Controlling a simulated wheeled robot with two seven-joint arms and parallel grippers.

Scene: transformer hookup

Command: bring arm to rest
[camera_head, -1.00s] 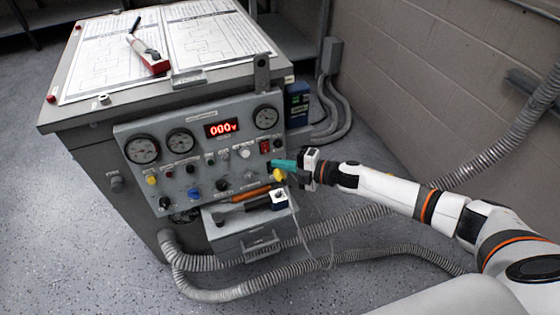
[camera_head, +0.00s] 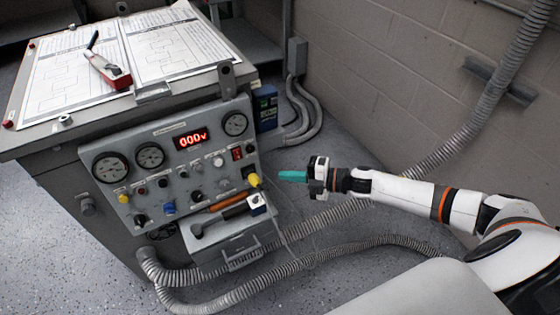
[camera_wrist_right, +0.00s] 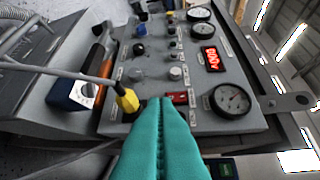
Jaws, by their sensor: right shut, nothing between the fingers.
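My right gripper (camera_head: 292,176) has teal fingers and is to the right of the control panel, apart from it. In the right wrist view its teal fingers (camera_wrist_right: 160,130) lie together, shut and empty, pointing toward the panel. My right arm (camera_head: 400,190) reaches in from the right side. The grey control panel (camera_head: 150,213) has dials, knobs and a red display (camera_head: 190,138) reading 000V. A yellow plug (camera_head: 254,180) sits at the panel's lower right, with a cable; it also shows in the right wrist view (camera_wrist_right: 126,98). My left gripper is out of view.
A tray (camera_head: 215,245) below the panel holds tools with orange and black handles and a small blue-and-white device (camera_head: 257,204). Corrugated conduits (camera_head: 330,213) run along the floor. A block wall (camera_head: 400,80) stands at the right. Printed sheets (camera_head: 180,45) lie on the cabinet top.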

